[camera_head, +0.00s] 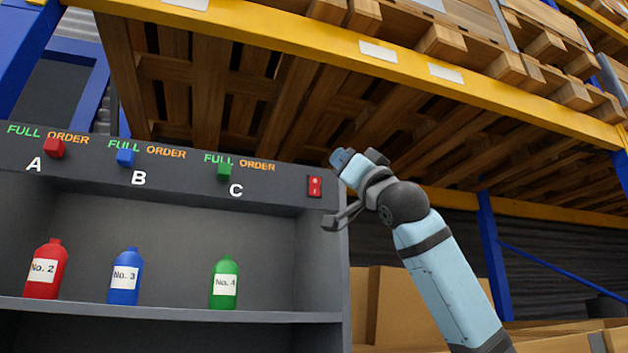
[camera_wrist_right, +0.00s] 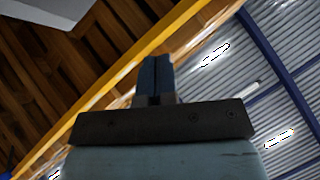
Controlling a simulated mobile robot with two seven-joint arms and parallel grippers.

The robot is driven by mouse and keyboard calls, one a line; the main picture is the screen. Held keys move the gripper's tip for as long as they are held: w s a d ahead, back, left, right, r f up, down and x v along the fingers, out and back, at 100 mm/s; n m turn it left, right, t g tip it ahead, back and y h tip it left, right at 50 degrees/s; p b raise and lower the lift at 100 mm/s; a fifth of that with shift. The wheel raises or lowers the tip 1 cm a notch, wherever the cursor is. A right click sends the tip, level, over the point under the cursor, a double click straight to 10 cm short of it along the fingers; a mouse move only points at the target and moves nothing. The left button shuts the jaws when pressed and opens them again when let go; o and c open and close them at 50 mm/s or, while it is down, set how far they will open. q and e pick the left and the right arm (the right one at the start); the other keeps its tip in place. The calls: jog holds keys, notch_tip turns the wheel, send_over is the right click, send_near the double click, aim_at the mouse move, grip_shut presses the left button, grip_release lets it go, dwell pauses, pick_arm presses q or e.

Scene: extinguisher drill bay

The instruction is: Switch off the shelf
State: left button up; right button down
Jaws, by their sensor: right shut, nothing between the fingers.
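The grey shelf (camera_head: 180,220) stands at the left in the head view. Its top panel carries a small red rocker switch (camera_head: 315,187) with white marks at its right end; which way it is pressed is too small to tell. My right gripper (camera_head: 341,157) is up and to the right of this switch, apart from it in the picture. Its blue fingers are shut with nothing between them, as the right wrist view also shows (camera_wrist_right: 155,75). My left gripper is in neither view.
The panel has a red knob (camera_head: 54,147) at A, a blue one (camera_head: 125,157) at B and a green one (camera_head: 224,170) at C. Red, blue and green bottles stand below. A yellow rack beam (camera_head: 300,52) with pallets crosses overhead. Cardboard boxes (camera_head: 385,305) are right of the shelf.

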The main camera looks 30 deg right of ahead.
aim_at(315, 186)
jog(key=w, duration=0.2)
jog(key=w+d+p, duration=0.1)
jog(key=w, duration=0.2)
jog(key=w+d+r+p, duration=0.1)
jog(key=w, duration=0.2)
jog(key=shift+w, duration=0.25)
dwell(1.0)
dwell(0.9)
jog(key=shift+w, duration=0.15)
jog(key=shift+w, duration=0.3)
